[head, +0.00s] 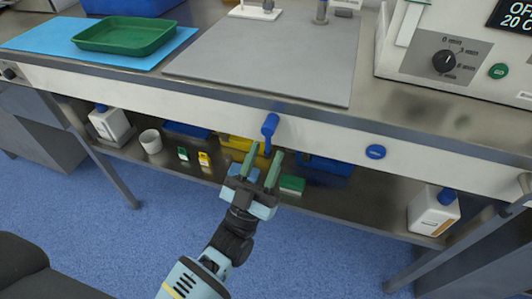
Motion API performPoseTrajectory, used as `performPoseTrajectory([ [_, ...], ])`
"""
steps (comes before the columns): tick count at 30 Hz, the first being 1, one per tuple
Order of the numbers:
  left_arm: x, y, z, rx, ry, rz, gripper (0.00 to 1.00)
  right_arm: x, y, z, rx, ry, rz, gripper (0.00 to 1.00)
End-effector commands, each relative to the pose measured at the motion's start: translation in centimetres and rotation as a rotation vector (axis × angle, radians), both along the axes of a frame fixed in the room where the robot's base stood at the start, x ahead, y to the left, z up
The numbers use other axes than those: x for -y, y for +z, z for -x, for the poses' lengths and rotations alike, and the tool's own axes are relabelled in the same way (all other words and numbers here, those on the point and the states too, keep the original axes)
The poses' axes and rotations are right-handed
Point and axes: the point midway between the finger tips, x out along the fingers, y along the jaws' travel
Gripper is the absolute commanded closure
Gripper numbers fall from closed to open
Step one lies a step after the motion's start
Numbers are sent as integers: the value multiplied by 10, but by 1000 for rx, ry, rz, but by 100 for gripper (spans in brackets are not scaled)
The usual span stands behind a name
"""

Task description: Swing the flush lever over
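The blue lever (269,128) is on the white front panel of the table, near the middle of the head view. Its handle hangs down, with its lower end near the fingertips. My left gripper (264,150) comes up from below, with its two green-padded fingers spread apart. The lever's lower end shows between or just above the fingertips; I cannot tell whether they touch. My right gripper is not in view.
A grey board (270,55) and a green tray (125,35) lie on the tabletop. The shelf below (335,190) holds bottles, a white cup (151,141) and a yellow bin (236,145).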

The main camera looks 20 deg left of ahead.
Motion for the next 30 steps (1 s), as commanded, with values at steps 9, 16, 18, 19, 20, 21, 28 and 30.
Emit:
performPoseTrajectory([
  [9, -7, -35, 36, -3, -1, -1, 62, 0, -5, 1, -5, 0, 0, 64],
  [16, -10, -45, 47, -1, -1, 0, 62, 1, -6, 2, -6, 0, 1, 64],
  [18, -10, -46, 48, 0, -1, 0, 62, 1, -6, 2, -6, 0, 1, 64],
  [19, -10, -46, 48, 0, -1, 0, 62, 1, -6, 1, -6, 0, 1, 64],
  [20, -10, -46, 48, 0, -1, 0, 62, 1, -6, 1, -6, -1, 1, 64],
  [21, -10, -45, 48, 0, -1, 0, 62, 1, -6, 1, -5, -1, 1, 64],
  [28, -10, -45, 47, 0, -1, 0, 62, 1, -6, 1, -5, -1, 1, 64],
  [30, -10, -45, 47, 0, -1, 0, 62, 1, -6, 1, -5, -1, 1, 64],
])
